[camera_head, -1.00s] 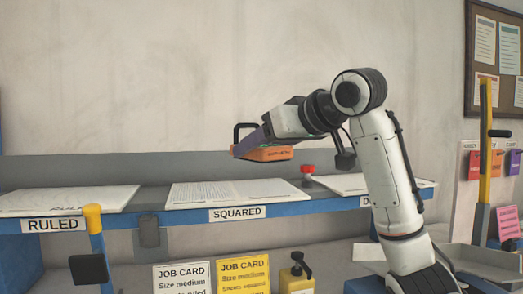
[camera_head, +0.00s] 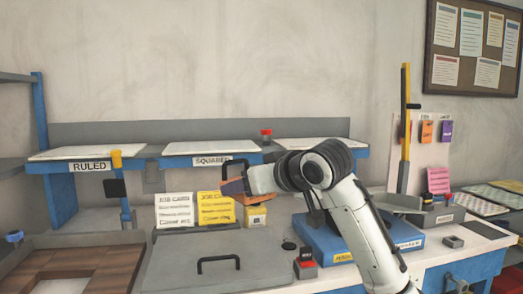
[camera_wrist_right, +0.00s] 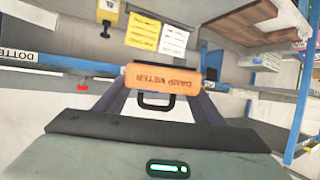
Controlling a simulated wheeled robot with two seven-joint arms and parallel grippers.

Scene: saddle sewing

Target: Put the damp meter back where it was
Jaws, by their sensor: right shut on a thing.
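The orange damp meter (camera_head: 252,198) is in my right gripper (camera_head: 236,188), in front of the shelf edge labelled SQUARED and near the yellow job card. In the right wrist view the damp meter (camera_wrist_right: 165,81) sits crosswise between the two dark fingers, which are shut on it. Its printed name reads upside down there. A black loop (camera_wrist_right: 153,101) shows next to it. It is held up, clear of the bench. My left gripper is not in view.
The shelf (camera_head: 120,166) carries paper stacks. Job cards (camera_head: 174,210) and a yellow bottle (camera_head: 255,216) stand below it.

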